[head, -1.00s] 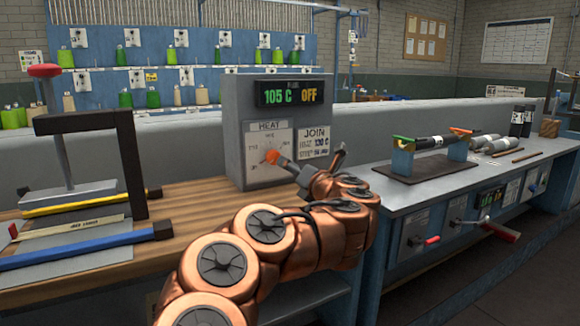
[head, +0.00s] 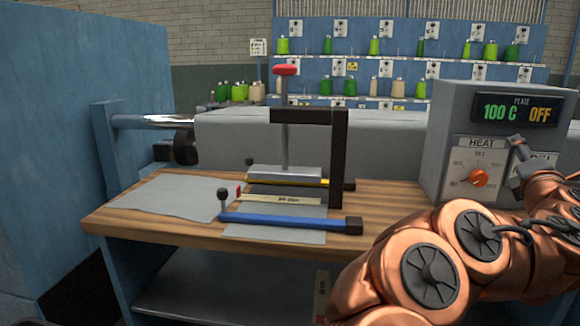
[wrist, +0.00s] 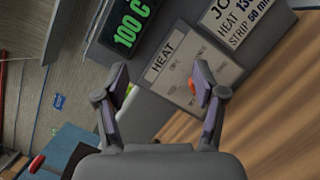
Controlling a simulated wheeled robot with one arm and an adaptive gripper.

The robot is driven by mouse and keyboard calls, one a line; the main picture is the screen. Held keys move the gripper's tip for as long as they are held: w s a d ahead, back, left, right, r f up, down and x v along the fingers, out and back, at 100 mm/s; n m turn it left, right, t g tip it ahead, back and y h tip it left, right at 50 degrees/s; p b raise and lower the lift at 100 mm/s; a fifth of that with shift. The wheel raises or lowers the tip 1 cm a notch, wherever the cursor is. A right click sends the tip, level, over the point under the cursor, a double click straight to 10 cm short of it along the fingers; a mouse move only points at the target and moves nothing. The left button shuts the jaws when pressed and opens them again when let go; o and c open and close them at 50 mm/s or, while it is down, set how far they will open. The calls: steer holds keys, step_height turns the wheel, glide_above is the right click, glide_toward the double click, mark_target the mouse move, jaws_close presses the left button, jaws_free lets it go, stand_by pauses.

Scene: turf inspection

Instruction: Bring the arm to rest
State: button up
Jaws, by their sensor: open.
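My copper-coloured arm reaches in from the lower right of the head view. My gripper (head: 519,160) is in front of the grey heater box (head: 450,120), near its right side; its far part is small there. In the wrist view my gripper (wrist: 160,85) has its two fingers spread apart with nothing between them. The heater's display (head: 514,110) reads 100 C and OFF. Its orange knob (head: 478,178) shows just left of my gripper in the head view, and partly behind the right finger in the wrist view (wrist: 192,86).
A wooden bench (head: 150,228) holds a press with a red-topped handle (head: 285,70), a dark frame (head: 340,150), a blue bar (head: 285,222) and grey sheets (head: 175,197). A blue wall (head: 60,130) stands at left. Racks of green and beige spools (head: 374,46) line the back.

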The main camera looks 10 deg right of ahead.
steer(key=s+a+r+m+g+h+p, duration=0.25)
steer(key=s+r+m+g+p, duration=0.3)
steer(key=m, duration=0.55)
steer(key=s+a+f+m+g+y+p, duration=0.2)
steer(key=a+f+m+g+y+p, duration=0.15)
steer(key=a+f+p, duration=0.4)
steer(key=s+a+f+m+g+y+p, duration=0.2)
steer(key=a+f+m+y+p, duration=0.25)
steer(key=a, duration=0.55)
steer(key=s+a+n+g+y+p, duration=0.1)
steer(key=s+a+g+y+p, duration=0.4)
steer(key=s+a, duration=1.1)
steer(key=a+f+g+p, duration=0.1)
steer(key=a+g, duration=0.1)
steer(key=a, duration=0.2)
steer(key=shift+s+p, duration=0.2)
steer(key=shift+p, duration=0.1)
steer(key=shift+r+y, duration=0.15)
steer(key=shift+y, duration=0.1)
steer(key=shift+r, duration=0.2)
